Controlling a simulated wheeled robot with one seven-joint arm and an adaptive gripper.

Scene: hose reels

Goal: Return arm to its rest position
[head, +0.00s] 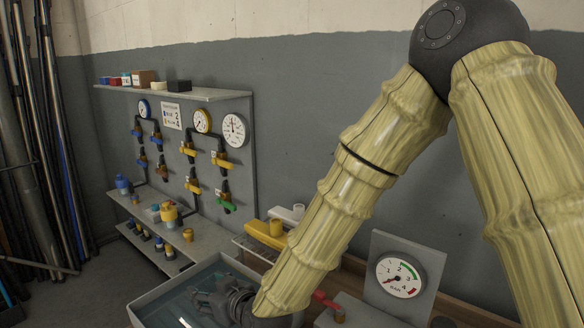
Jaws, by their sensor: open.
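My arm comes down from the upper right of the head view, bent at a dark elbow, with pale bamboo-like links. My gripper (212,300) is dark and sits low in the picture, over or inside a grey-rimmed tank (140,303) with a bluish inside. Its jaws are open and I see nothing held between them. The fingertips are small and dark here, and I cannot tell how close they are to the tank's bottom.
A gauge on a grey plate (400,276) and a red-handled valve (328,301) stand right of my forearm. A yellow part (265,233) lies behind the tank. A panel of gauges and valves (238,104) with shelves stands at left. Pipes (50,130) lean far left.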

